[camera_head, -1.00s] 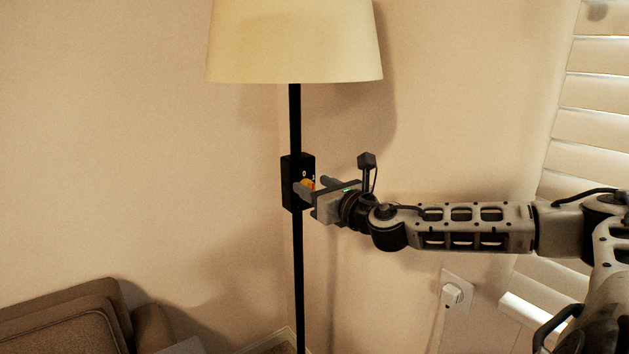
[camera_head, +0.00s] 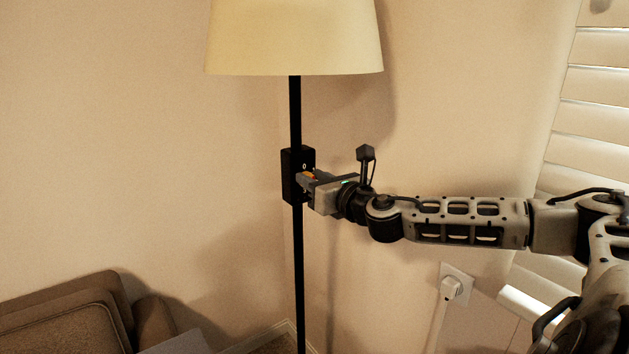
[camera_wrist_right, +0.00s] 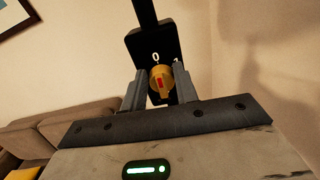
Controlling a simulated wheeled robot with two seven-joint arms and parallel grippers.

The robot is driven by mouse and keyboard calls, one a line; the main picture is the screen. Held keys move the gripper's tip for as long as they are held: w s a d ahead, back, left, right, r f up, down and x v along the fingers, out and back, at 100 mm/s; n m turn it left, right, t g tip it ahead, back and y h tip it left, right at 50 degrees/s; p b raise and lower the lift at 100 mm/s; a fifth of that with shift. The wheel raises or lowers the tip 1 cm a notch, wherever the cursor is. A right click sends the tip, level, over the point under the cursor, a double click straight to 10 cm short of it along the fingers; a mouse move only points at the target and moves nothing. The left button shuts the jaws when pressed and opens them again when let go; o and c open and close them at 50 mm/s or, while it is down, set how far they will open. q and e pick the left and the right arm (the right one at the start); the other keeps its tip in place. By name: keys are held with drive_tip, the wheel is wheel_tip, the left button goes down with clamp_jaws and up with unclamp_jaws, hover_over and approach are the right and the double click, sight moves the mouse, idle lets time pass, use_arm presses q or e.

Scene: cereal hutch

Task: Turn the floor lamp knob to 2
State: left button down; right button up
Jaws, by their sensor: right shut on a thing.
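The floor lamp has a cream shade (camera_head: 295,40) on a thin black pole (camera_head: 299,260). A black switch box (camera_head: 291,175) sits on the pole below the shade, and it also shows in the right wrist view (camera_wrist_right: 140,42). An orange-yellow knob (camera_wrist_right: 160,82) with a red mark is on the box's face. A white "0" is readable above the knob; another mark at its right is partly hidden by a finger. My right gripper (camera_head: 307,179) is at the box, its fingers on both sides of the knob, shut on it. My left gripper is not in view.
A brown sofa (camera_head: 60,320) stands at the lower left. A wall outlet with a white plug (camera_head: 452,287) is below my right arm. White window blinds (camera_head: 590,120) are at the right. The wall beside the lamp is bare.

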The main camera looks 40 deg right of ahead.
use_arm(q)
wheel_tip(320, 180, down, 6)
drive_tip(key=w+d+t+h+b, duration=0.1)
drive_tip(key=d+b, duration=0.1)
drive_tip(key=b, duration=1.2)
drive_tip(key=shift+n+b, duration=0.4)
use_arm(e)
drive_tip(key=m, duration=0.7)
drive_tip(key=f+m, duration=0.1)
drive_tip(key=m, duration=0.7)
drive_tip(key=d+m, duration=0.1)
drive_tip(key=m, duration=0.7)
drive_tip(key=shift+f, duration=0.4)
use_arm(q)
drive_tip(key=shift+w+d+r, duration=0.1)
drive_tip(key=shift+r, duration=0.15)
use_arm(e)
drive_tip(key=shift+m, duration=0.3)
drive_tip(key=o, duration=1)
drive_tip(key=shift+c, duration=0.2)
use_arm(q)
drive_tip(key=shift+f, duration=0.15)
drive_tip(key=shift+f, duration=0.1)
